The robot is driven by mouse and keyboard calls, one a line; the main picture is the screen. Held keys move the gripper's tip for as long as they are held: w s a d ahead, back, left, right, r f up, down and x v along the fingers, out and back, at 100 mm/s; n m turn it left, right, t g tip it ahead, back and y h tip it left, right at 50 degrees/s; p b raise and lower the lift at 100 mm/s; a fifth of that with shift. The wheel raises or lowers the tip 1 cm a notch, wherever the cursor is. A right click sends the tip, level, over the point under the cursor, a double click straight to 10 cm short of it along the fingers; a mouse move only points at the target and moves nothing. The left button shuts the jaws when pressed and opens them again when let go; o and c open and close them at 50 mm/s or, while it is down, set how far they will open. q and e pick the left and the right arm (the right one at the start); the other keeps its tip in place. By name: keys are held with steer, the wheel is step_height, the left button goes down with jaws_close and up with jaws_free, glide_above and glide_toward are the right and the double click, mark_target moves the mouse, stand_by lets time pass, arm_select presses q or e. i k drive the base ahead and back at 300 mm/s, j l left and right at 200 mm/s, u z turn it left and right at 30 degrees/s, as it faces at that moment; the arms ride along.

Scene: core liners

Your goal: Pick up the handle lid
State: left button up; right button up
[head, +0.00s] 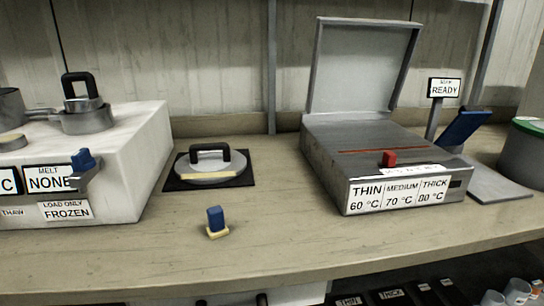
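A round grey lid with a black arched handle (210,180) lies flat on a black square mat (243,179) on the bench, left of centre. A pale strip crosses the lid at the foot of its handle. A second black arched handle (80,78) stands on a small grey metal piece on a pot (87,121), on top of the white unit at the left. Neither of my grippers shows in the head view, and nothing is seen holding either handle.
The white unit (140,150) stands left of the lid. A grey box with a raised cover (370,155) stands to the right. A small blue-topped block (216,220) sits in front. Bare bench (290,235) lies between.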

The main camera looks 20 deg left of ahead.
mark_target(212, 162)
steer(key=u, duration=1.1)
